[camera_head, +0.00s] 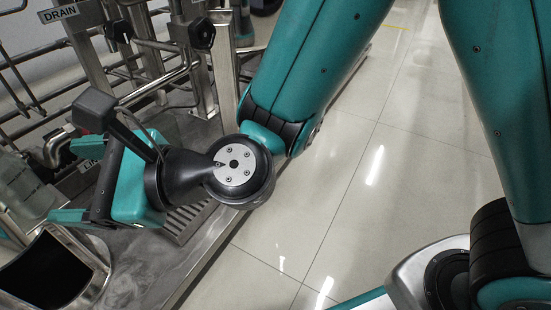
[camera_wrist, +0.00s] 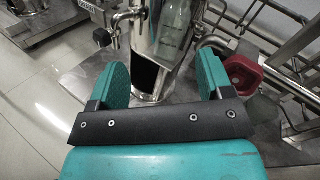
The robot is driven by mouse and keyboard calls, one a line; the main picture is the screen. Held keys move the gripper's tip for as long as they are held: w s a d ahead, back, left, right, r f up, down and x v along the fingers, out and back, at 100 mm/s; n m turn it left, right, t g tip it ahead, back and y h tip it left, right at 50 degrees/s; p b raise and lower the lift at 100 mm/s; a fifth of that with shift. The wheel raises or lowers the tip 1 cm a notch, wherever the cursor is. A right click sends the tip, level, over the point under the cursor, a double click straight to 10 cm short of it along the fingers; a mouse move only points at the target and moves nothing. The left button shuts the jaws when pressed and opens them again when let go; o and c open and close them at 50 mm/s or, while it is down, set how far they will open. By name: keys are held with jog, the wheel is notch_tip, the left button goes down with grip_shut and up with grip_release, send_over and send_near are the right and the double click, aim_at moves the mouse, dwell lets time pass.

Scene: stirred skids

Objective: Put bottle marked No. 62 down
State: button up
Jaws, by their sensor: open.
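A clear, see-through bottle (camera_head: 22,185) stands upright at the left edge of the head view, partly cut off. What looks like the same bottle (camera_wrist: 175,28) shows at the top of the wrist view, beyond the fingertips; its top is out of frame. I cannot read any number on it. My gripper (camera_head: 62,182) is at the left of the head view, its two teal fingers spread toward the bottle. In the wrist view the gripper (camera_wrist: 160,62) is open, with nothing visibly held between its fingers. I cannot tell the exact gap to the bottle.
A steel vessel with a dark panel (camera_head: 48,268) stands close to my gripper. Steel pipes and valves (camera_head: 185,60), one labelled DRAIN (camera_head: 60,13), crowd the back. A red part (camera_wrist: 243,75) sits right of the fingers. Tiled floor (camera_head: 330,200) is clear.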

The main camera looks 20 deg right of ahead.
jog(key=s+d+n+g+h, duration=0.2)
jog(key=d+n+h, duration=0.4)
jog(key=d+n, duration=0.6)
jog(key=s+d+f+n+g+h, duration=0.1)
jog(key=s+d+n+g+h, duration=0.2)
jog(key=d+n, duration=0.9)
jog(key=s+d+h, duration=0.1)
jog(key=d+h, duration=0.1)
jog(key=h, duration=0.1)
jog(key=shift+d, duration=0.4)
